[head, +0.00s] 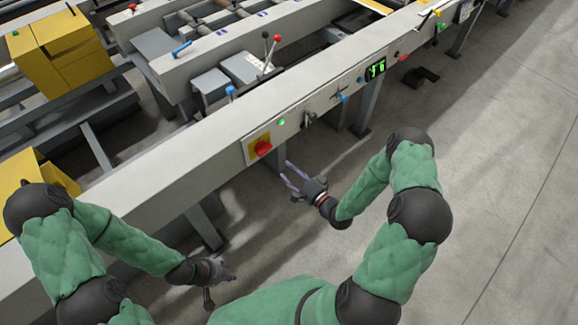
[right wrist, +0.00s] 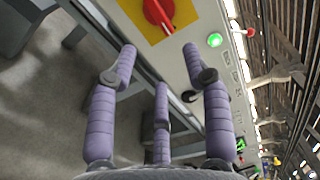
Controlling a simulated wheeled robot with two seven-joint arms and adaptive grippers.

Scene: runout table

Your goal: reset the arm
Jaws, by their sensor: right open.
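My right gripper (head: 292,178) is in front of the machine's grey side beam, just below and right of the red rotary switch (head: 263,148) on its yellow plate. In the right wrist view the right gripper (right wrist: 160,60) has its purple fingers spread, with nothing between them. The red switch (right wrist: 158,12) and a lit green button (right wrist: 214,40) lie beyond the fingertips. My left gripper (head: 222,278) hangs low at the bottom left, below the beam and apart from it; its fingers are dark and too small to tell their opening.
The long grey beam (head: 200,165) of the runout table runs diagonally, carrying knobs, levers (head: 270,50) and a green display (head: 376,68). Yellow blocks (head: 65,55) stand at the left. The concrete floor (head: 500,180) at the right is clear.

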